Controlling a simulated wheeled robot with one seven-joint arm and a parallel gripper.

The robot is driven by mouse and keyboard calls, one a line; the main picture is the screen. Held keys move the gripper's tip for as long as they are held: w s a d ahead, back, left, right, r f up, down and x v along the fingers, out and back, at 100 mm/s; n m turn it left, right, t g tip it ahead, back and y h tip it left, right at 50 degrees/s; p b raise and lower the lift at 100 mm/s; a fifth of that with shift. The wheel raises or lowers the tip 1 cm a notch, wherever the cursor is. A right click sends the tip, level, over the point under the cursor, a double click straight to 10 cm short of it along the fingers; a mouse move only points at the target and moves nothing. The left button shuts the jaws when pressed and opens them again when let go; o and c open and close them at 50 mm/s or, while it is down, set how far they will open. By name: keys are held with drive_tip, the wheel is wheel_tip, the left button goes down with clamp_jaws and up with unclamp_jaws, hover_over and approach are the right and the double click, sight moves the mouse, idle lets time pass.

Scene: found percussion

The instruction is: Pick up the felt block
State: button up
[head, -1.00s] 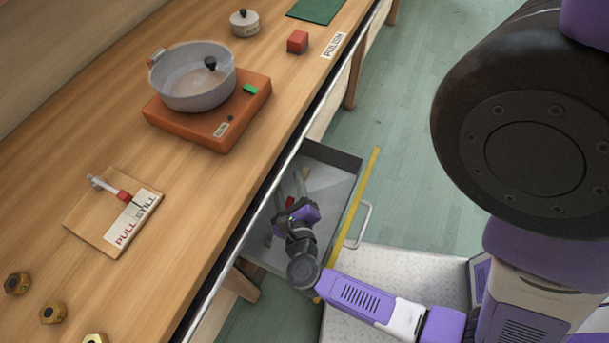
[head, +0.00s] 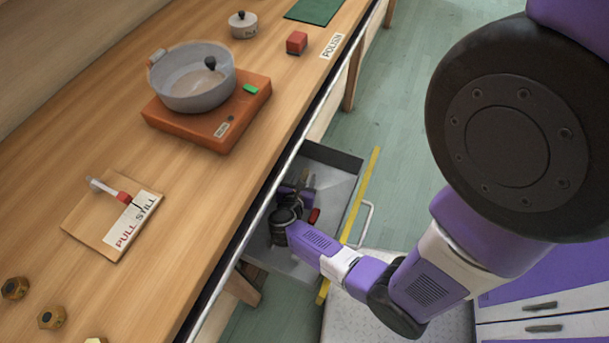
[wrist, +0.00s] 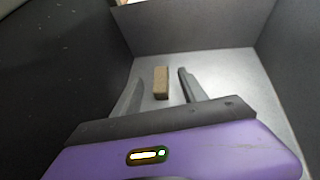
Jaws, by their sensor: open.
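The felt block shows in the wrist view as a small grey-brown upright block (wrist: 161,83) on the grey floor of the open drawer (head: 335,185). My gripper (wrist: 160,80) is open. Its two dark fingers lie on either side of the block in that view, with a gap visible at each side. I cannot tell how far down the fingers reach along the block. In the head view my gripper (head: 300,190) is inside the drawer, close to the bench edge, and the block cannot be made out there.
Dark drawer walls stand close around my gripper. A small red thing (head: 314,215) shows beside my wrist. The bench above holds a grey pot (head: 190,90) on an orange burner (head: 225,128), a red cube (head: 297,43) and brass nuts (head: 51,317). The bench edge overhangs the drawer.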

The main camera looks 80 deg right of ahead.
drive_tip(key=shift+d+f, duration=0.3)
drive_tip(key=shift+d, duration=0.25)
clamp_jaws()
drive_tip(key=shift+a, duration=0.1)
drive_tip(key=shift+a+r, duration=0.4)
drive_tip(key=shift+r, duration=0.05)
drive_tip(key=v, duration=1.5)
drive_tip(key=shift+w, duration=0.15)
